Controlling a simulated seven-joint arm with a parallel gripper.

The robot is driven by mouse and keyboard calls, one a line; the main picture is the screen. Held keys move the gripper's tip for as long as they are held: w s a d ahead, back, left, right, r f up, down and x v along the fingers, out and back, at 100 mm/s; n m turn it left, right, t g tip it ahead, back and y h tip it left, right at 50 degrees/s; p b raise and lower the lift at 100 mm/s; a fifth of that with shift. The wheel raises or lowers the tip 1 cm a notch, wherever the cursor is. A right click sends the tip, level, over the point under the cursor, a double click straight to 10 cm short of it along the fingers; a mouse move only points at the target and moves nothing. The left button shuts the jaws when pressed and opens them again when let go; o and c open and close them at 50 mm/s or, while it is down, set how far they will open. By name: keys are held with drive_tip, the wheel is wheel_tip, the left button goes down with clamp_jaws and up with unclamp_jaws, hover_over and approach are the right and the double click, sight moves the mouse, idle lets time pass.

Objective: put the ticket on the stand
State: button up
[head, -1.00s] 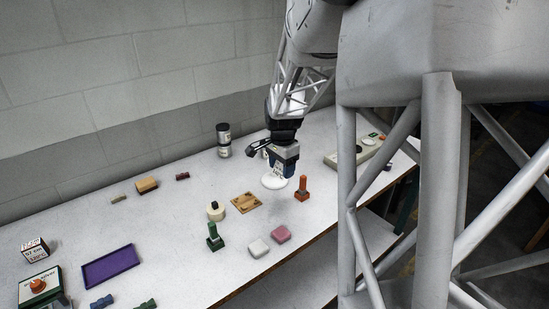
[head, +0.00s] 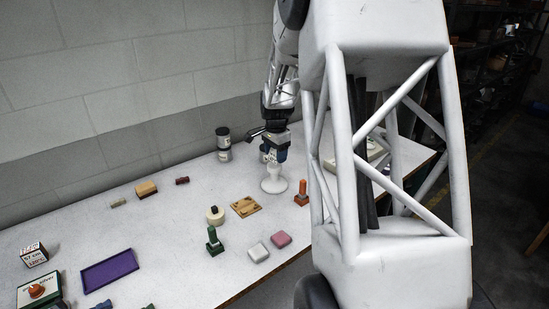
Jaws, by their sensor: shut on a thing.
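My gripper (head: 275,154) is at the right part of the table, pointing down just above a white round stand (head: 273,184). It is shut on a small pale piece, which I take to be the ticket (head: 272,157). The piece is small and mostly covered by the jaws, so its print cannot be read here. The stand has a wide base and a narrower upper part. I cannot tell whether the ticket touches the stand.
An orange stamp (head: 301,194) stands right of the stand. A wooden plate (head: 245,206), a cream round block (head: 215,217), a green stamp (head: 214,242) and pink (head: 281,239) and white (head: 258,252) blocks lie nearer. A purple tray (head: 110,271) lies left.

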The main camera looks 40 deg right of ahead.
sight(274, 157)
drive_tip(key=shift+w+d+f, duration=0.1)
drive_tip(key=shift+w+d, duration=0.3)
drive_tip(key=shift+w, duration=0.3)
drive_tip(key=shift+w+d, duration=0.4)
drive_tip(key=shift+w, duration=0.3)
drive_tip(key=shift+f, duration=0.1)
drive_tip(key=shift+f, duration=1.65)
drive_tip(key=shift+f, duration=0.15)
drive_tip(key=o, duration=0.9)
wheel_tip(274, 157, up, 12)
drive_tip(key=shift+r, duration=0.15)
